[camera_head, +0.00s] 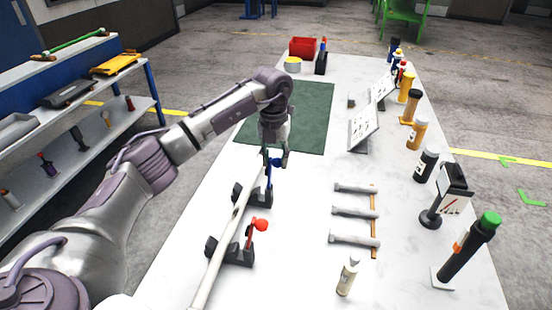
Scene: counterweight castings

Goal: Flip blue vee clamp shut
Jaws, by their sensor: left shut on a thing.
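The blue vee clamp (264,198) stands on the white bench, with a black base and a blue lever that sticks up. My left gripper (277,160) points down at the top of that lever and is shut on it. Its fingertips partly hide the lever's end. A long pale rod (228,235) lies through the blue clamp and the red vee clamp (247,241) nearer to me. The red clamp has a black base and a raised lever with a red knob. My right gripper is not in view.
A dark green mat (310,118) lies beyond the clamps. Several grey bolts (353,213) lie on a rack to the right, near a small bottle (348,275). Bottles and stands line the right edge. A shelf unit (90,135) stands left of the bench.

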